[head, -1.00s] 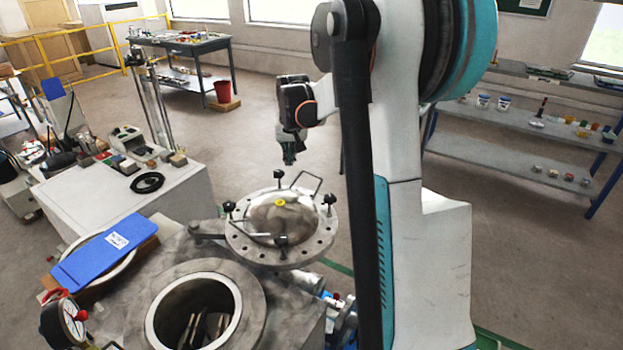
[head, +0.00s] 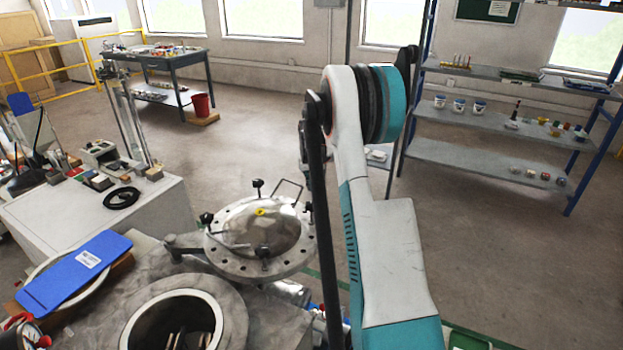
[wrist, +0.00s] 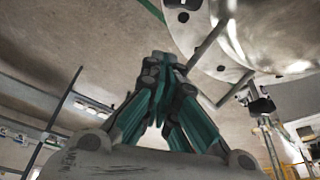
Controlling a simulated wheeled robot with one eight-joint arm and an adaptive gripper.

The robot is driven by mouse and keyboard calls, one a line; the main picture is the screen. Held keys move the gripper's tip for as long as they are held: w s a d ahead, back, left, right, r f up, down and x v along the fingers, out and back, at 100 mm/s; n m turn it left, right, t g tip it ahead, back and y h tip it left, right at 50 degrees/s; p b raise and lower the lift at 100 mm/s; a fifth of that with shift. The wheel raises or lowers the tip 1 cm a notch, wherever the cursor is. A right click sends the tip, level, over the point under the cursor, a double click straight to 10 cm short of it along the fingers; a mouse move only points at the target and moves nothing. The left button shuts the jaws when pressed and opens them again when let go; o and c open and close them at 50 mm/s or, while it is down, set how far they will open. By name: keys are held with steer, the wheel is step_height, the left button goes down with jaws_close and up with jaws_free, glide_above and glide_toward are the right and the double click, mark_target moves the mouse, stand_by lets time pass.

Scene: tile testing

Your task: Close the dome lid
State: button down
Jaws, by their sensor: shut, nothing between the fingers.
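The dome lid (head: 240,229) is a round metal disc with a shiny domed middle, a yellow spot, bolt holes and several black knobs. It is swung aside on its hinge arm, behind and to the right of the round vessel opening (head: 233,320), which is uncovered. A bent rod handle (head: 287,184) stands up from the lid's far edge. In the wrist view the lid (wrist: 275,38) and its handle (wrist: 207,42) show at upper right. My gripper (wrist: 165,62) is shut and empty, with the handle just to its right; contact cannot be told. My arm hides it in the head view.
A blue clipboard-like panel (head: 75,272) lies left of the opening. A white cabinet (head: 150,212) with small instruments stands at left. Shelves (head: 480,160) stand at back right, a dark table (head: 165,62) at back left. Open floor lies between.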

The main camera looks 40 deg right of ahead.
steer(key=shift+s+a+f+b, duration=0.85)
steer(key=shift+s+a+f, duration=0.25)
steer(key=shift+s, duration=0.1)
steer(key=shift+s, duration=0.1)
